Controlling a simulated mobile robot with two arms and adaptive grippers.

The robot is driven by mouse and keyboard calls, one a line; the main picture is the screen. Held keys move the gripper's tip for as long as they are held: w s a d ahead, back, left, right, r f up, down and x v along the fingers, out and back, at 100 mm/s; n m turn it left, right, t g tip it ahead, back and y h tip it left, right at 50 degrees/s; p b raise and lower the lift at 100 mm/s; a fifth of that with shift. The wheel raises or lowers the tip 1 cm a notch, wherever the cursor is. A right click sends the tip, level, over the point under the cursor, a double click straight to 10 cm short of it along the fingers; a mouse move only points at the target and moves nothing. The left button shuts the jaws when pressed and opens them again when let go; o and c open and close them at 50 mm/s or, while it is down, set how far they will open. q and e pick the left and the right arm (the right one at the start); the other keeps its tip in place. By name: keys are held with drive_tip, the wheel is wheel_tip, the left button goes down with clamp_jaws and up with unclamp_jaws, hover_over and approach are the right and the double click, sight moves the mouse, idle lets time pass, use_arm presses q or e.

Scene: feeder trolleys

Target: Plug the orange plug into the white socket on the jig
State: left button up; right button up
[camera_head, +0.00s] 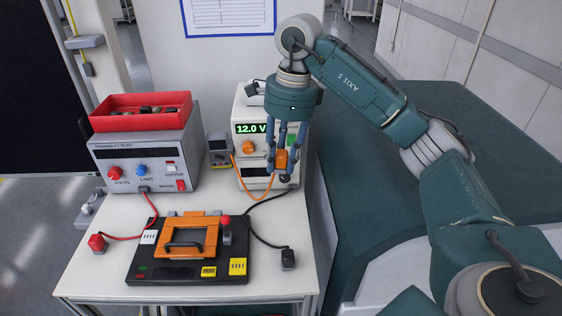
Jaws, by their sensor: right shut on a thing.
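The orange plug (281,160) is between the fingers of my right gripper (280,174), which is shut on it and points down. It is held in the air in front of the right-hand instrument. An orange cable (240,178) loops from near that instrument toward the plug. The black jig (190,277) lies flat on the table, left of and below the gripper. It carries an orange clamp frame with a dark handle. A small white block with dark marks (149,237) at its left back looks like the white socket. My left gripper is out of view.
A red plug (97,243) and a black plug (288,259) lie on the white table (80,275) beside the jig, on cables. A grey power supply (148,162) bears a red bin (140,126). The right-hand instrument (250,112) reads 12.0 V.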

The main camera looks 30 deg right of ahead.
drive_tip(key=s+a+f+n+g, duration=0.1)
drive_tip(key=s+a+f+n, duration=0.3)
drive_tip(key=n, duration=0.8)
drive_tip(key=s+a+f+n+g+h, duration=0.1)
drive_tip(key=s+a+f+n, duration=0.4)
drive_tip(key=s+a+n, duration=0.4)
drive_tip(key=s+n, duration=0.1)
drive_tip(key=n, duration=0.2)
drive_tip(key=shift+s+a, duration=0.3)
drive_tip(key=shift+s, duration=0.05)
